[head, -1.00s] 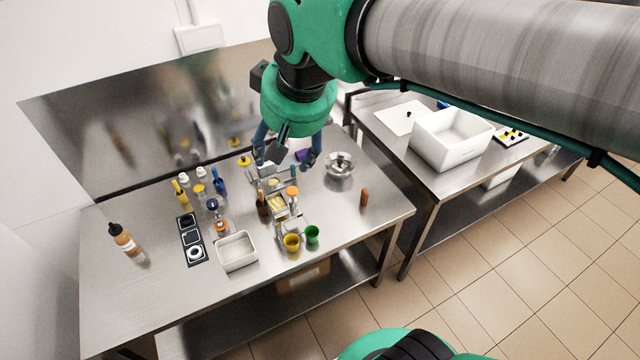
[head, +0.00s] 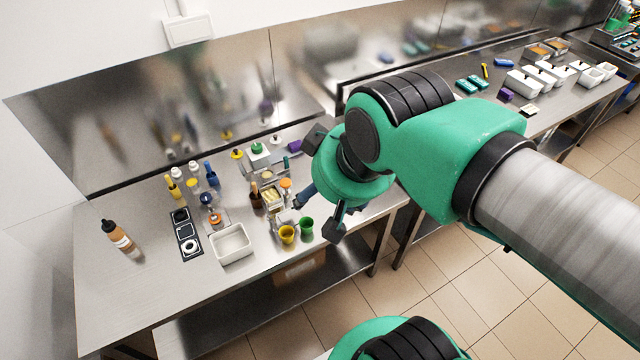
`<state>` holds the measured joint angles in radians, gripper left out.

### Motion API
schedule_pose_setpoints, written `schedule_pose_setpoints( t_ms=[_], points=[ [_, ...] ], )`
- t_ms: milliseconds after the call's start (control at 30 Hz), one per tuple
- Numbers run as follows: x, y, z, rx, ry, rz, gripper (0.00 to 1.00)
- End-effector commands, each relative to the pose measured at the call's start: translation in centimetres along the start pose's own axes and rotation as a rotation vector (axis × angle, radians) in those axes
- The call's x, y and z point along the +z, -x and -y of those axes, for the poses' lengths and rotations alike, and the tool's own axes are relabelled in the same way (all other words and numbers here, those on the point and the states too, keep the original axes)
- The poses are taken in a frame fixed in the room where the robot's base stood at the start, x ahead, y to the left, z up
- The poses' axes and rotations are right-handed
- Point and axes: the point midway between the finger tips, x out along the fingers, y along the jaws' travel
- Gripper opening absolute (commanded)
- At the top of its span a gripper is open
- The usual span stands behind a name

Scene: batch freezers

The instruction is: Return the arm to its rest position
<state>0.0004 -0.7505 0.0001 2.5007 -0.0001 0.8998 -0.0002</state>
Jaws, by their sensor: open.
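My arm (head: 440,150) reaches in from the right side of the head view, with its green and black joints bent over the right end of the near steel table. My gripper (head: 318,207) hangs below the green wrist, tilted, near the table's front right. One blue finger shows clearly; the other is partly hidden by the wrist and a dark part beside it. The gripper is open and I see nothing held in it.
The near table (head: 150,300) carries a yellow cup (head: 287,234), a white tray (head: 231,244), a brown bottle (head: 119,236) and several small bottles. A second table behind my arm holds white containers (head: 524,83).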

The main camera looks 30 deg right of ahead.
Motion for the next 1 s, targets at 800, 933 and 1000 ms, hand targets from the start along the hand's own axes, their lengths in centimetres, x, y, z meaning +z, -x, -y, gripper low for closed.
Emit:
schedule_pose_setpoints(
  t_ms=[800, 933, 1000],
  points=[
    [2.7, -5.1, 0.0, 0.000, 0.000, 0.000, 0.62],
    [2.6, -5.0, 0.0, 0.000, 0.000, 0.000, 0.62],
    [2.6, -5.0, 0.0, 0.000, 0.000, 0.000, 0.68]
  ],
)
